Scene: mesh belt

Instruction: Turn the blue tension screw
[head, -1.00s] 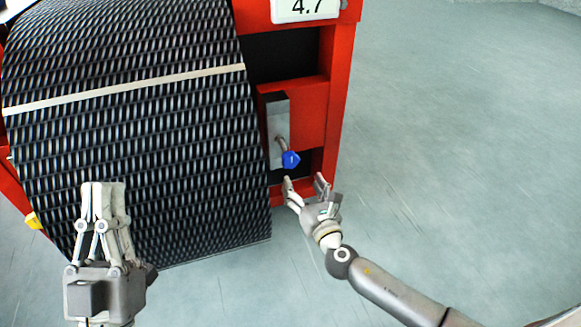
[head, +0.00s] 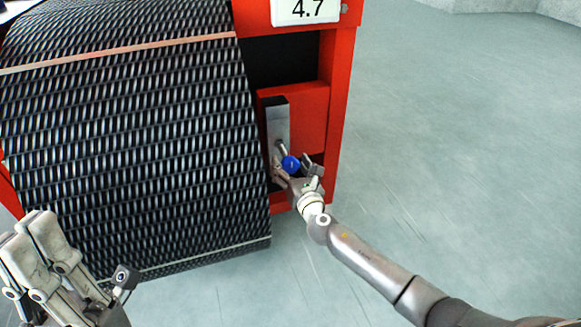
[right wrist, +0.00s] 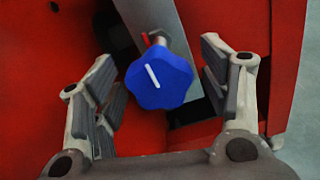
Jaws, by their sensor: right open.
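The blue tension screw (head: 291,164) is a lobed knob on a metal shaft at the lower right of the red frame. In the right wrist view the knob (right wrist: 159,78) shows a white line tilted to the upper left. My right gripper (head: 294,163) is open, with its fingers on either side of the knob. In the right wrist view gaps show between the knob and both fingers (right wrist: 160,85). My left gripper (head: 38,225) is at the lower left, in front of the belt; its fingertips look close together, but I cannot tell whether it is shut.
The dark mesh belt (head: 130,130) with a pale stripe fills the left side. The red frame (head: 338,110) carries a sign reading 4.7 (head: 306,10). A grey metal bracket (head: 278,122) stands behind the screw. The floor (head: 460,150) to the right is clear.

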